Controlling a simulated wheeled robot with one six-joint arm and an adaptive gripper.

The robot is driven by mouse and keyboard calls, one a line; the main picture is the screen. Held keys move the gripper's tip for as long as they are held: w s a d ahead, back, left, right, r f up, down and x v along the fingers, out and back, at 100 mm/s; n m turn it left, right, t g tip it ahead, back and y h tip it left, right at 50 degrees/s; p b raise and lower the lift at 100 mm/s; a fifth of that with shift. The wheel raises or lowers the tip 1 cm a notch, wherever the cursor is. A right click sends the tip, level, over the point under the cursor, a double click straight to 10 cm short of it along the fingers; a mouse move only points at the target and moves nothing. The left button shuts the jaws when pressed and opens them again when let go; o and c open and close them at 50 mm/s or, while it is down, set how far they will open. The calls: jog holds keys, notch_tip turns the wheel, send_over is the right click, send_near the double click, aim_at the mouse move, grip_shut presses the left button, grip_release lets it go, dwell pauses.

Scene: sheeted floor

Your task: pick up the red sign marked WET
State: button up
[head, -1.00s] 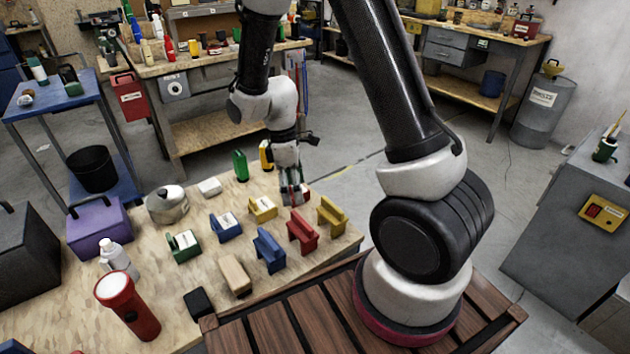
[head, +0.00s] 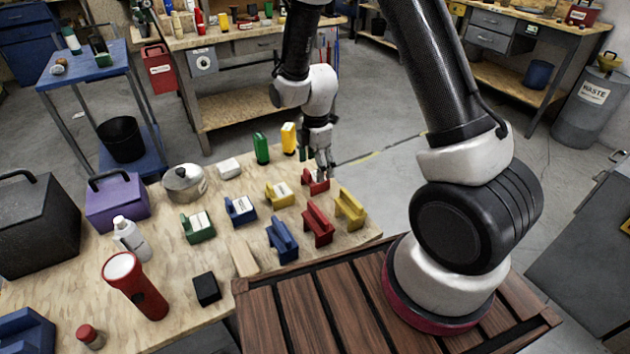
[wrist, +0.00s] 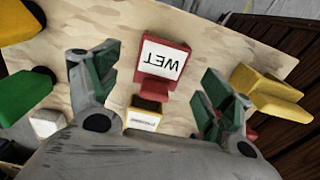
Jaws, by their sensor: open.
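The red sign marked WET (head: 316,184) stands on the wooden tabletop near its far right edge. In the wrist view, the red sign (wrist: 163,60) shows its white label upside down, with a red block-like part below it. My gripper (head: 321,168) is over the sign in the head view and partly covers it. In the wrist view my gripper (wrist: 160,88) is open, with one green-padded finger on each side of the sign. Gaps show between the sign and both fingers. Whether the fingertips are level with the sign is hard to tell.
A yellow sign (head: 279,194), another red stand (head: 318,226) and a yellow stand (head: 350,209) are close by. Green (head: 261,147) and yellow (head: 289,138) bottle-like items stand behind. A blue stand (head: 282,241) is nearer. Open floor lies beyond the table's right edge.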

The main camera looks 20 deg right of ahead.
aim_at(314, 178)
jog(key=f, duration=0.5)
jog(key=shift+s+a+f, duration=0.1)
jog(key=shift+s+a, duration=0.05)
jog(key=shift+a, duration=0.25)
jog(key=c, duration=1.2)
